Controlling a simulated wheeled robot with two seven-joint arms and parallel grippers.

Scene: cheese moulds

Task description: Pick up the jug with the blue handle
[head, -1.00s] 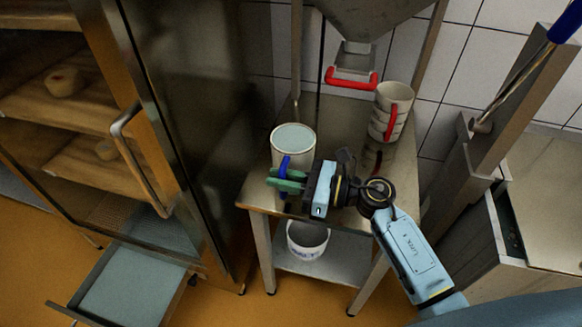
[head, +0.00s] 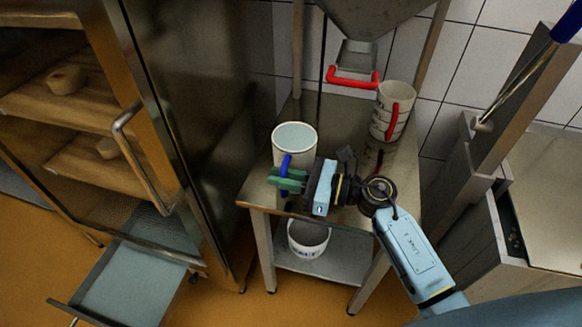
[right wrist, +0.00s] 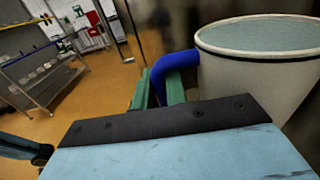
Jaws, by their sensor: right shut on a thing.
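The jug with the blue handle (head: 294,139) is white with a dark rim line and stands upright on the small metal table (head: 345,112). Its top shows a flat pale blue-grey surface. My right gripper (head: 279,180) is at the jug's near side, its green fingers shut on the blue handle (head: 286,166). In the right wrist view, the jug (right wrist: 258,75) is at the right and the handle (right wrist: 176,66) curves down between the green fingers (right wrist: 158,90). The jug's base is partly hidden by the gripper. My left gripper is not in view.
A white bucket (head: 308,238) sits on the lower shelf. A cabinet with an open door (head: 180,110) is at left.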

